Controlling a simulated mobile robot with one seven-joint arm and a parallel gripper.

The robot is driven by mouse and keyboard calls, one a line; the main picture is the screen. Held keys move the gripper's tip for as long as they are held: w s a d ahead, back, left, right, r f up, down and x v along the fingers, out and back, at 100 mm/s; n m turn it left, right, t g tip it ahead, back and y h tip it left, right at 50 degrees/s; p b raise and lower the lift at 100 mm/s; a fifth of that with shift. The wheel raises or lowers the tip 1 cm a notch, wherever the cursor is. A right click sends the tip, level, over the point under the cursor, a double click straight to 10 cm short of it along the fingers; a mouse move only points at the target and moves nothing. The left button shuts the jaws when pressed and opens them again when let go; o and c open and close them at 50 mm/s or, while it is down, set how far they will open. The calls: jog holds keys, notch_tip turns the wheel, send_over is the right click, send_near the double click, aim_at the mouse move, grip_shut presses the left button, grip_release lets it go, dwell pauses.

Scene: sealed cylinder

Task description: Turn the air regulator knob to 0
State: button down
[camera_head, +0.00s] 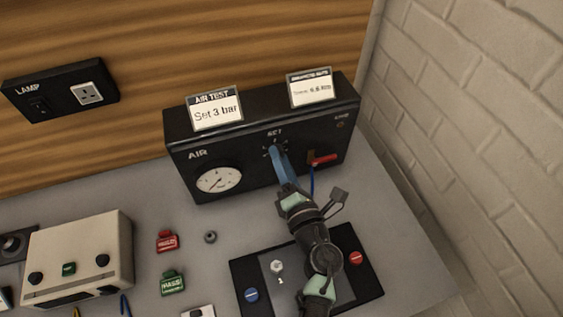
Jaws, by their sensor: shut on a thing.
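The air regulator knob (274,147) is on the front of the black AIR box (235,160), under a short white label and among small dial marks. The knob is mostly hidden by my gripper (276,153). My gripper's long blue end reaches up from the lower right and is shut on the knob. The knob's pointer and its setting cannot be read. A round white gauge (219,180) with a dark needle is on the box's left; its figures are too small to read. A card (214,113) on top reads "AIR TEST Set 3 bar".
A red lever (324,160) and a thin blue hose (313,180) are close right of my gripper. A second card (312,89) stands above. A black panel (243,268) lies below my arm. Red (167,242) and green (173,284) tags lie left. A brick wall (480,130) bounds the right.

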jog(key=shift+n+b, duration=0.3)
jog(key=shift+n, duration=0.5)
jog(key=c, duration=0.5)
grip_release()
jog(key=shift+s, duration=0.1)
jog(key=b+v, duration=0.2)
jog(key=v, duration=1.1)
